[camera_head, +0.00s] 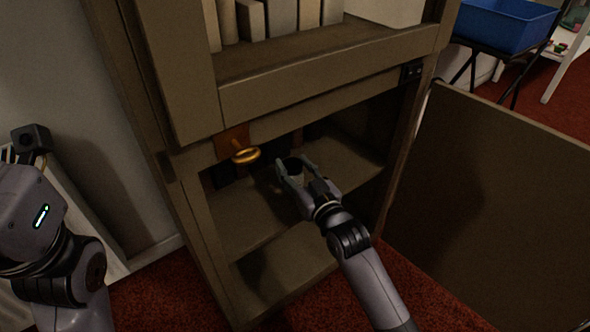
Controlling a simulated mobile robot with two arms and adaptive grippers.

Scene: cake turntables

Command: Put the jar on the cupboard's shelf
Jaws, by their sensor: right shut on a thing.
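The brown cupboard (305,95) stands open in the middle. Its shelf (240,218) shows inside the lower compartment. My right gripper (291,172) reaches into this compartment, above the shelf. It is shut on a small jar (294,164), of which only a dark round top shows between the fingers. The fingers hide most of the jar, and I cannot tell whether its base touches the shelf. My left arm is at the left edge, outside the cupboard; its gripper (30,145) shows only in part, and its fingers are not clear.
The open cupboard door (490,200) stands out to the right. Books (283,17) stand on the upper shelf. A blue bin (505,25) is at the back right. Red carpet covers the floor.

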